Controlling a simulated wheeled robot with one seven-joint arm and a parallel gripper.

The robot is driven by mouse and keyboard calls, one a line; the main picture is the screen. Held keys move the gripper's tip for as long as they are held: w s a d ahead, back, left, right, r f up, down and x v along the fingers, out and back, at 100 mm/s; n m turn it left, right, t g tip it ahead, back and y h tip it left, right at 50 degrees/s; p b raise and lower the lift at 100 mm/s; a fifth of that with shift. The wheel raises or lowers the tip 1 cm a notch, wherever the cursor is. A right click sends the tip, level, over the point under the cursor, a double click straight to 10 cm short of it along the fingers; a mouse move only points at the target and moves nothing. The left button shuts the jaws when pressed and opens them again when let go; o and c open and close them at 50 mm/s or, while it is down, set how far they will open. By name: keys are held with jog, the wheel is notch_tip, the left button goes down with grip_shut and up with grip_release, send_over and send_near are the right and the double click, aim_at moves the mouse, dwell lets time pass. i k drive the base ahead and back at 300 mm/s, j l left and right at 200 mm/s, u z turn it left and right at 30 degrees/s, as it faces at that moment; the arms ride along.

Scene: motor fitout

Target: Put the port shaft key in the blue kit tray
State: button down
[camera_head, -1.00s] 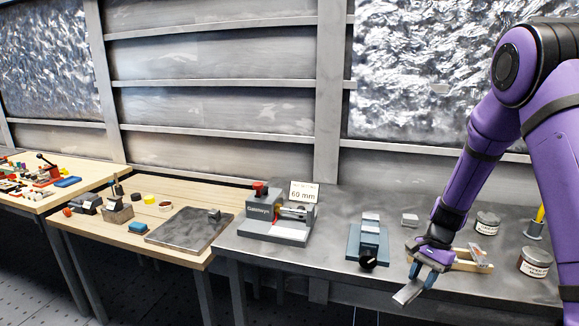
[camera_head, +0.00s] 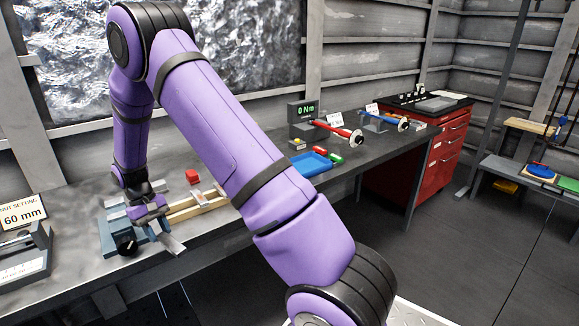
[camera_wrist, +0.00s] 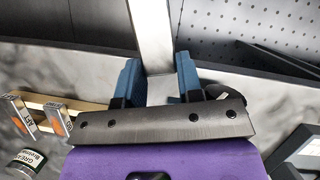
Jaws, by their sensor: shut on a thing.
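My gripper (camera_head: 156,225) is shut on a silver bar-shaped key (camera_head: 172,244) and holds it just off the bench's front edge. In the wrist view the key (camera_wrist: 152,40) runs away from between the blue fingers of my gripper (camera_wrist: 150,85); no label shows on it, so I cannot tell which key it is. A blue tray (camera_head: 312,164), likely the kit tray, lies on the bench to the right, partly behind my arm. It looks empty where it shows.
A wooden rack (camera_head: 195,207) with labelled metal blocks, one marked AFT (camera_wrist: 17,112), stands beside my gripper. A blue vise with a black knob (camera_head: 125,244) is at its left. Red and green items (camera_head: 327,154) and a torque tester (camera_head: 302,115) stand near the tray.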

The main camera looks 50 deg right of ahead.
aim_at(306, 168)
jog(key=k+l+u, duration=0.1)
jog(key=l+u, duration=0.15)
jog(key=l, duration=1.45)
jog(key=k+l, duration=0.1)
jog(key=l, duration=0.3)
jog(key=l+u, duration=0.1)
jog(key=l, duration=0.25)
jog(key=k+l+u, duration=0.1)
jog(key=l, duration=0.3)
jog(key=k+l, duration=0.2)
jog(key=l, duration=0.15)
jog(key=k+l+u, duration=0.1)
jog(key=l, duration=0.3)
